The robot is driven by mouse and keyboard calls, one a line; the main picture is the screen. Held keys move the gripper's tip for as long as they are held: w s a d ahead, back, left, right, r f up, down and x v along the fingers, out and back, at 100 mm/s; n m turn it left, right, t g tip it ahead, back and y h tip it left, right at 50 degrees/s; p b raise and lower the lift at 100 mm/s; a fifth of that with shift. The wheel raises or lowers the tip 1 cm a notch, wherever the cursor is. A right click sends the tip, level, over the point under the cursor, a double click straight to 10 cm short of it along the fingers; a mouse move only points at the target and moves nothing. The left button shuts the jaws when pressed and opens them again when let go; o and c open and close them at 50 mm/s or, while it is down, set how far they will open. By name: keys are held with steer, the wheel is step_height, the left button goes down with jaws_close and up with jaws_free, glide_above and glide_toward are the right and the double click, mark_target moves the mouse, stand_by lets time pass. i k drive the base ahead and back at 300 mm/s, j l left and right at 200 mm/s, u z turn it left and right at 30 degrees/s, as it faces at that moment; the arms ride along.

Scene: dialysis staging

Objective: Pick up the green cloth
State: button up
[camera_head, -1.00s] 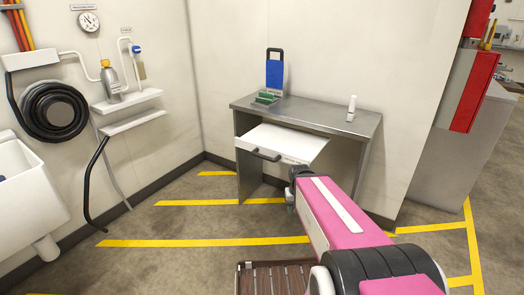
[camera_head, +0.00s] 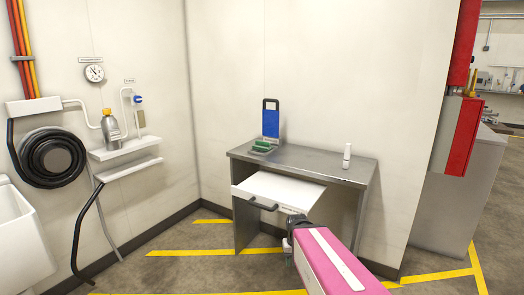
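A small green item (camera_head: 262,145), which looks like the folded green cloth, sits at the left back of the metal table (camera_head: 310,166). It lies in front of an upright blue board with a dark handle (camera_head: 271,119). My pink arm reaches in from the bottom of the view. Its dark end, with my gripper (camera_head: 289,246), is low in front of the table, close to the open white drawer (camera_head: 285,192). The gripper is apart from the green item. Its fingers are too small and hidden to tell whether they are open.
The drawer sticks out from the table front with a dark handle (camera_head: 262,206). A white bottle (camera_head: 347,156) stands at the table's right. A wall shelf (camera_head: 125,148), a hose reel (camera_head: 54,161) and a sink (camera_head: 22,235) are at left. The middle of the tabletop is clear.

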mark_target(260, 145)
steer(key=i+j, duration=0.2)
steer(key=j, duration=0.2)
steer(key=i+j, duration=0.2)
steer(key=j, duration=0.2)
steer(key=i+j, duration=0.15)
steer(key=j, duration=0.25)
